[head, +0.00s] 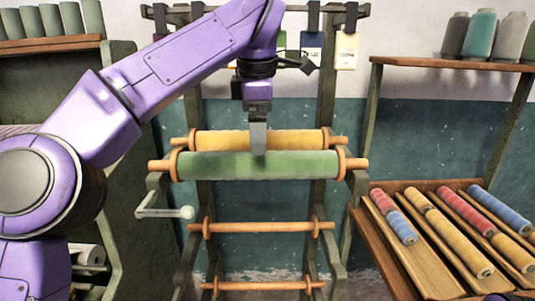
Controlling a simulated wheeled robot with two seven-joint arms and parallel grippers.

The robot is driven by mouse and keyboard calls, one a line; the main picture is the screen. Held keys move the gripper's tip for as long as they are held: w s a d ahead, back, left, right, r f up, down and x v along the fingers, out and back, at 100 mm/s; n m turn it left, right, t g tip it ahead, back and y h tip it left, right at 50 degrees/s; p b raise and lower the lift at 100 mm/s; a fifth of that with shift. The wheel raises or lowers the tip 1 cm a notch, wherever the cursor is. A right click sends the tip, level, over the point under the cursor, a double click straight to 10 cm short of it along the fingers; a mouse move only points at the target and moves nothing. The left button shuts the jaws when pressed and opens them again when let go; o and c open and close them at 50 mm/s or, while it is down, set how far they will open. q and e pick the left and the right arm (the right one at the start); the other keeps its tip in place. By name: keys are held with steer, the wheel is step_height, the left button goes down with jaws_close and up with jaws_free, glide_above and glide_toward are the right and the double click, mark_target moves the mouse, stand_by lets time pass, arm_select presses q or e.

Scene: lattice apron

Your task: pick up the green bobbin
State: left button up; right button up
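The green bobbin (305,165) is a long green roll with orange-brown end discs, lying level across the upper part of a wooden rack. A yellow bobbin (295,139) lies parallel just behind it. My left gripper (258,151) points down over the middle of the green bobbin. Its visible finger overlaps the bobbin's upper edge and hides a little of it. I see the fingers edge-on, so their spacing and any contact are unclear. My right gripper is out of view.
A crank handle (165,212) sticks out left below the green bobbin. Empty bars (260,227) cross the rack lower down. A slanted wooden tray (415,262) with red, blue and yellow rolls stands right. Tags (346,50) hang behind my arm. Cones (480,34) stand on the upper right shelf.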

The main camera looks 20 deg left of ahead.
mark_target(254, 164)
arm_select(q)
steer(key=b+x, duration=0.1)
steer(key=x, duration=0.1)
steer(key=shift+w+a+f, duration=0.1)
steer(key=shift+w+f, duration=0.05)
steer(key=shift+f, duration=0.1)
steer(key=shift+s+a+f+b, duration=0.2)
steer(key=shift+s+f+b, duration=0.15)
steer(key=shift+s+f, duration=0.15)
steer(key=shift+s+a+f+b, duration=0.2)
steer(key=shift+s+f+b, duration=0.15)
steer(key=shift+f, duration=0.3)
steer(key=w+f, duration=0.2)
steer(key=f, duration=0.1)
steer(key=w+f, duration=0.1)
steer(key=f, duration=0.1)
steer(key=shift+a+b, duration=0.25)
steer(key=shift+b, duration=0.1)
steer(key=shift+s+r, duration=0.2)
steer(key=shift+s, duration=0.2)
steer(key=shift+f, duration=0.1)
steer(key=c, duration=1.4)
